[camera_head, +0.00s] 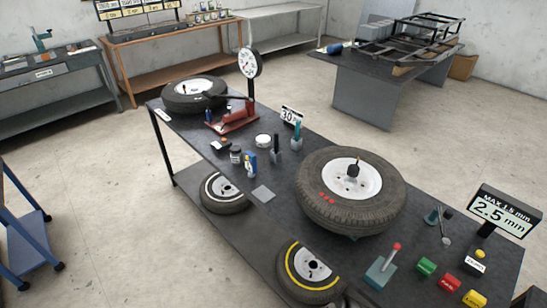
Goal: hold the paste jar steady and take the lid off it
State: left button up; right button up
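A small dark jar (235,156) with a paler top stands near the front left edge of the dark workbench. A short, round white tub (263,141) stands behind it to the right. Either could be the paste jar; they are too small to read, and I cannot make out a separate lid on either. Neither of my grippers is in view, and nothing is touching the jar or the tub.
A blue-and-white bottle (250,164) stands close to the dark jar. A large wheel (350,192) fills the bench's middle right. A grey square pad (263,193) lies at the front edge.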

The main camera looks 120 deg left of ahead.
aim_at(236, 159)
jog(key=u, duration=1.95)
